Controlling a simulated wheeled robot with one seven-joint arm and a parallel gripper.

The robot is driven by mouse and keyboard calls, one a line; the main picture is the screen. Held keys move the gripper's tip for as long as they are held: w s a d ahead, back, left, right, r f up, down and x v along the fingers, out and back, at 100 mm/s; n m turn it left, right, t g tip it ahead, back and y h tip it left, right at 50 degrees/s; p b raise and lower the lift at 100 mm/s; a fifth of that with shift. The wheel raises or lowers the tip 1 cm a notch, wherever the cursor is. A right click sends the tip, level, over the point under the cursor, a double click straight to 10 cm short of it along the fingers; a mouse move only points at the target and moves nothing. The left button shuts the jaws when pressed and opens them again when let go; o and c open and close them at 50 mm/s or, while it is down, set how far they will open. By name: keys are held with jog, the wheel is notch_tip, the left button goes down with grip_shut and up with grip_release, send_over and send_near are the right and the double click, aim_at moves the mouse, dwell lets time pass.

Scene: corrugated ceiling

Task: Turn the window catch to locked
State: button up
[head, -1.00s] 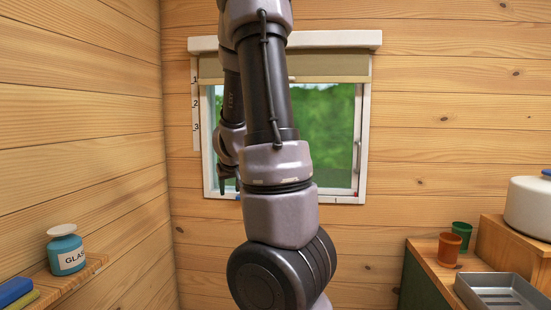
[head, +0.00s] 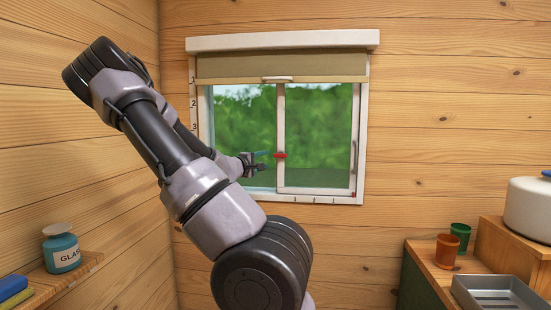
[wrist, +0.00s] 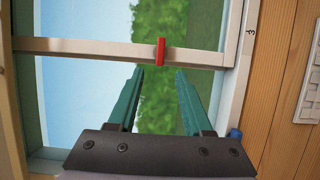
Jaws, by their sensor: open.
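The window catch (head: 280,155) is a small red lever on the upright middle stile (head: 280,120) of the window. It lies crosswise to the stile; in the wrist view the catch (wrist: 160,52) stands across the white bar. My gripper (head: 264,160) is just left of the catch in the head view. In the wrist view its two teal fingers (wrist: 160,74) are apart and empty, with the catch just beyond the tips and between their lines. I see no contact.
The window has a raised blind (head: 230,67) with a pull and a dark handle (head: 354,157) at right. A blue piece (wrist: 236,134) shows beside the right finger. A jar (head: 62,250) stands on the left shelf; cups (head: 447,250) and a tray (head: 500,293) are at right.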

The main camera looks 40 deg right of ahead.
aim_at(279, 156)
jog(key=x, duration=1)
jog(key=shift+w+d+f, duration=0.1)
jog(key=shift+d, duration=0.15)
grip_shut()
